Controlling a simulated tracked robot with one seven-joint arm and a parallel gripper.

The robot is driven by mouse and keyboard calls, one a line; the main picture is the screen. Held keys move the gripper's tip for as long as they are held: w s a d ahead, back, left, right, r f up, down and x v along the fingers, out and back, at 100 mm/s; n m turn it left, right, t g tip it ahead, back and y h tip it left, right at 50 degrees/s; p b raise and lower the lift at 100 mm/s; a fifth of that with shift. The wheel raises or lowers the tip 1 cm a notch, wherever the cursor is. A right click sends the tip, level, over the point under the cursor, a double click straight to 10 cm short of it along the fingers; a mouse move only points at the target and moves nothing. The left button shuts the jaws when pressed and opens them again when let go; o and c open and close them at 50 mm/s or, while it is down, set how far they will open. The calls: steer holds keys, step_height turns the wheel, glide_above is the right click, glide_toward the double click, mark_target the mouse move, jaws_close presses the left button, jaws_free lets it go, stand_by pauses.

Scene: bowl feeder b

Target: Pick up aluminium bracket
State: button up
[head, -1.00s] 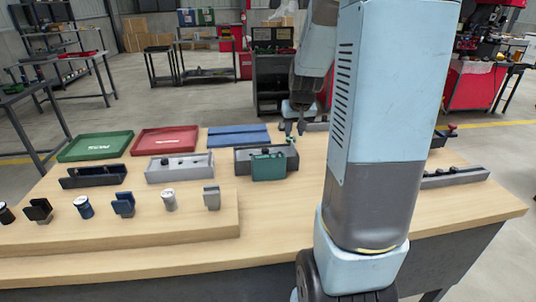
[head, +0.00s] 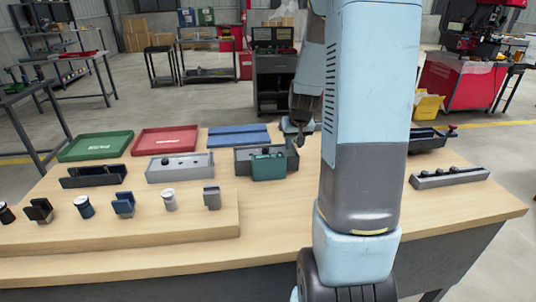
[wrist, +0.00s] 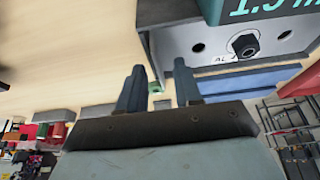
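My gripper (head: 298,140) is over the back of the table, right of and behind the bracket, beside a grey fixture with a green block. In the wrist view my gripper (wrist: 158,82) has its two fingers apart with nothing held between them. My arm hides part of the table on the right.
The grey fixture (wrist: 195,58), marked "AL", and its green block (head: 269,167) are close to my gripper. A silver cylinder (head: 169,200) and blue bracket (head: 123,203) stand left of the grey bracket. Green (head: 97,146) and red (head: 165,140) trays lie behind.

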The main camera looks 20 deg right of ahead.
steer(key=shift+c, duration=0.5)
jaws_close()
steer(key=shift+r, duration=0.15)
